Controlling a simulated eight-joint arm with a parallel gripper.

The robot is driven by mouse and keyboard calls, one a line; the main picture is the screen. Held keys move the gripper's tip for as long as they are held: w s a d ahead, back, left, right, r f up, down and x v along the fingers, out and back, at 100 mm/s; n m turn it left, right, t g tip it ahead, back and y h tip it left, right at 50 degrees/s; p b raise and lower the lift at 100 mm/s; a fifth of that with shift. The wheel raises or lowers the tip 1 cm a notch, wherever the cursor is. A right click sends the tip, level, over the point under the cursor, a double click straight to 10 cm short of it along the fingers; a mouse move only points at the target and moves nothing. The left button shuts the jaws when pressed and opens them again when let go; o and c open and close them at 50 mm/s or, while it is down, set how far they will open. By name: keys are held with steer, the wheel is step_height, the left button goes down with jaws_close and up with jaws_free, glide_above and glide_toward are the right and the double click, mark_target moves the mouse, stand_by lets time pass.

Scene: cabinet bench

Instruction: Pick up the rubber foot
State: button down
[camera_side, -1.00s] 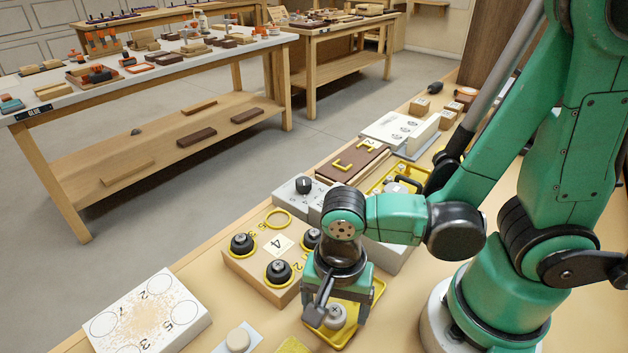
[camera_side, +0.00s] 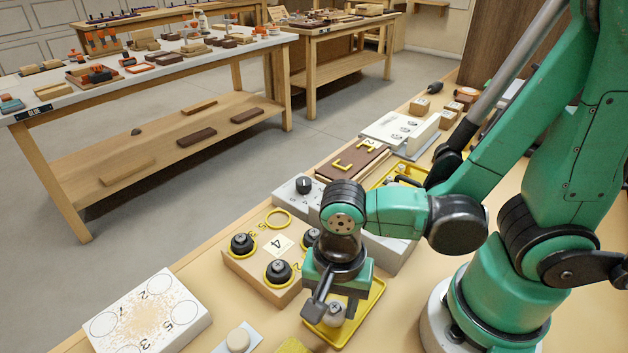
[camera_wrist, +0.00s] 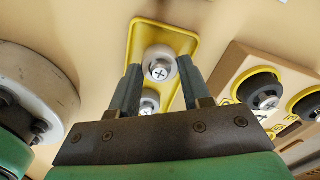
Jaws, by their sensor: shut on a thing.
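A pale grey rubber foot with a cross-head screw in its top sits between the two fingertips of my gripper (camera_wrist: 159,68) in the wrist view, with a finger against each side. In the side view a pale foot (camera_side: 335,313) shows beside my gripper's near finger, over the yellow-rimmed tray (camera_side: 372,300). A second pale foot (camera_wrist: 148,101) with a screw shows lower between the fingers in the wrist view, partly hidden by them. My gripper is shut on the foot at its tips, low over the tray. I cannot tell whether the foot is clear of the tray floor.
A wooden block (camera_side: 233,262) with black feet in yellow rings stands just left of the tray. A white numbered board (camera_side: 150,312) and a small plate with a pale round piece (camera_side: 238,340) lie further left. Grey boxes stand behind my gripper.

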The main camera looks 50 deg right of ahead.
mark_target(331, 304)
step_height(331, 304, up, 19)
steer(key=shift+r, duration=0.15)
stand_by(0.5)
steer(key=c, duration=1.1)
jaws_free()
steer(key=shift+c, duration=1.4)
steer(key=w+d+f+m, duration=0.3)
steer(key=w+f, duration=0.2)
steer(key=w, duration=0.4)
steer(key=w+d+f+m, duration=0.35)
steer(key=w+f, duration=0.25)
steer(key=w, duration=0.2)
steer(key=shift+n, duration=0.25)
steer(key=shift+d+f, duration=0.15)
steer(key=shift+f, duration=1.15)
steer(key=shift+d+f, duration=0.1)
steer(key=shift+f, duration=1.15)
